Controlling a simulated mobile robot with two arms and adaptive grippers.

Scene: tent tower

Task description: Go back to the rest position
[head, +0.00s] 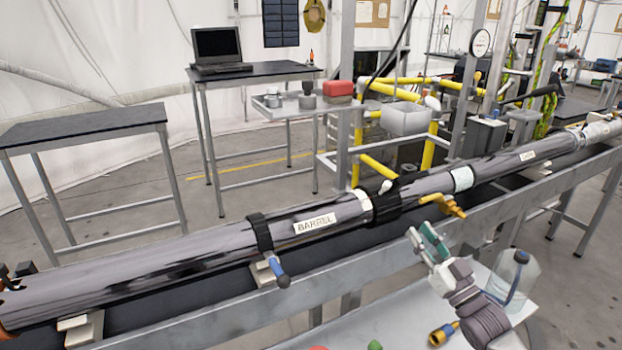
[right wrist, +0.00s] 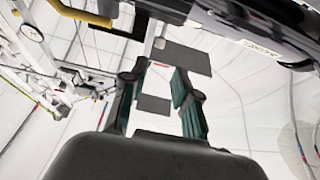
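My right gripper (head: 422,238) is at the lower right of the head view, in front of the rail that carries the long tube. Its green-padded fingers stand apart with nothing between them; the right wrist view also shows this open gap (right wrist: 156,82). The long dark tube labelled BARREL (head: 225,243) lies across the head view on its supports. A brass valve (head: 443,205) hangs below the tube near the right gripper, apart from it. My left gripper is not in view.
A blue-handled clamp (head: 280,275) sticks out from the tube. A laptop (head: 219,48) stands on a desk behind; an empty table (head: 85,130) stands left.

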